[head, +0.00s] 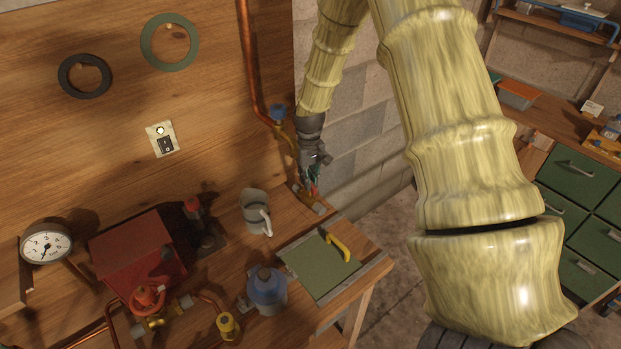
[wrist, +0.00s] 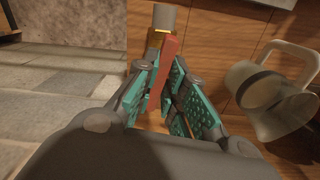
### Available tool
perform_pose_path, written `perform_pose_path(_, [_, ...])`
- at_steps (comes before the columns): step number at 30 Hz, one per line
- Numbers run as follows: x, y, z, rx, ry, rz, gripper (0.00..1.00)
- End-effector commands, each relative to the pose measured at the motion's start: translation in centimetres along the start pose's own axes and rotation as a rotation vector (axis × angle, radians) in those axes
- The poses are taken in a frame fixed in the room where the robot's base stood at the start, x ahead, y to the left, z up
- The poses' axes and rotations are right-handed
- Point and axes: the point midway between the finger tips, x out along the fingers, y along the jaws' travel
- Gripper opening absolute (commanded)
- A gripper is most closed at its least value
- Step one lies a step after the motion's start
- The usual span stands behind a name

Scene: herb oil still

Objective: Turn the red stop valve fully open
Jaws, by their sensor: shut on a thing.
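My gripper (head: 313,180) is at the right end of the wooden bench, low over a brass fitting (head: 305,199) near the bench edge. In the wrist view, my gripper (wrist: 167,98) has its teal-padded fingers closed on both sides of a flat red lever (wrist: 170,48), the handle of the stop valve. The lever runs from a brass collar (wrist: 157,36) with a grey pipe end down between the fingers. In the picture it lies roughly along the pipe. The fingers hide its lower part, and in the head view they hide most of the valve.
A grey mug (head: 253,209) stands left of my gripper; it also shows close by in the wrist view (wrist: 265,92). A green panel with a yellow handle (head: 338,247) lies in front. A red handwheel (head: 147,298) sits farther left. A copper pipe (head: 250,60) runs down the board behind.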

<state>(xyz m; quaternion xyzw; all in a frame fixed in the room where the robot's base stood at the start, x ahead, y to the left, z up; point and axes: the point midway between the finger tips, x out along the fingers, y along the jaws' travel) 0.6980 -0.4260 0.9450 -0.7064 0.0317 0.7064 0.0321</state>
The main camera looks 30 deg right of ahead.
Motion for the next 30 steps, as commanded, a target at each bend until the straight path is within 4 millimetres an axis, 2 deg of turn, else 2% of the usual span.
perform_pose_path(12, [0.02, 0.14, 0.07, -0.187, -0.002, 0.0, 0.0])
perform_pose_path(29, [0.04, 0.21, 0.08, -0.214, -0.002, 0.001, 0.0])
perform_pose_path(30, [0.04, 0.21, 0.08, -0.214, -0.002, 0.001, 0.2])
